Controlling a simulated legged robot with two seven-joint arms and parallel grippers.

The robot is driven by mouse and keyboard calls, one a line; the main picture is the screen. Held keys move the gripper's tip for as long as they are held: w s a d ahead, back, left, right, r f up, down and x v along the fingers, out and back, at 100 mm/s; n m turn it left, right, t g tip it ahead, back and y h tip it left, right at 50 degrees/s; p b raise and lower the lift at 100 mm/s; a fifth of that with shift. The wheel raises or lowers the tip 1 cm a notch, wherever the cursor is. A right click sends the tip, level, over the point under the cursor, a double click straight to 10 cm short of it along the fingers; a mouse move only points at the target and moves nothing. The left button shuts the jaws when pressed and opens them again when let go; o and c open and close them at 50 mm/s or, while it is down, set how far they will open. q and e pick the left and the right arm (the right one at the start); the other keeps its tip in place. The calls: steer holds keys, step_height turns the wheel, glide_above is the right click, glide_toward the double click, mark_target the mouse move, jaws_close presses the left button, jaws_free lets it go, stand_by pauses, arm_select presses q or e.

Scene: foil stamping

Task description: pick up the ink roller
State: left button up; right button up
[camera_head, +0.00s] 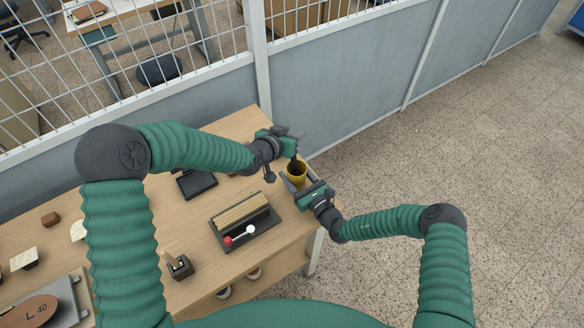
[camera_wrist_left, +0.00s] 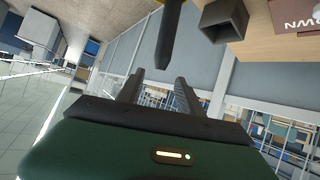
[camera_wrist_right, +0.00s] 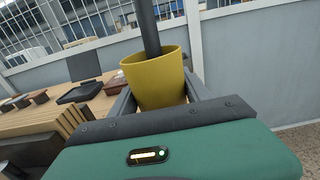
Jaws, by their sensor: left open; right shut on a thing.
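I cannot make out an ink roller for certain. A yellow cup (camera_head: 297,170) is at the table's far right corner, and it fills the middle of the right wrist view (camera_wrist_right: 157,80). My right gripper (camera_head: 300,180) is shut on it, a finger on each side. A dark upright rod (camera_wrist_right: 149,28) reaches down into the cup; its lower end is hidden. My left gripper (camera_head: 291,150) is just above the cup, open. In the left wrist view its fingers have nothing between them, and a dark tapered bar (camera_wrist_left: 169,38) shows beyond them.
The wooden table (camera_head: 200,285) carries a black tray with wooden strips (camera_head: 243,212), a red ball (camera_head: 228,241), a white ball (camera_head: 250,229), a dark pad (camera_head: 196,183) and a small dark holder (camera_head: 180,268). A grey partition (camera_head: 350,85) stands behind. Floor is open at right.

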arm_select(q)
steer(key=s+a+r+n+t+y, duration=0.35)
steer(key=a+n+t+y, duration=0.25)
steer(key=n+t, duration=0.25)
steer(key=s+d+f+m+g, duration=0.1)
steer(key=s+d+f+m, duration=0.3)
steer(key=s+f, duration=0.55)
steer(key=r+h, duration=0.1)
glide_above(294, 167)
steer(key=w+a, duration=0.2)
steer(key=shift+s+d+r+n, duration=0.2)
steer(key=shift+n, duration=0.05)
jaws_close()
steer(key=shift+a, duration=0.2)
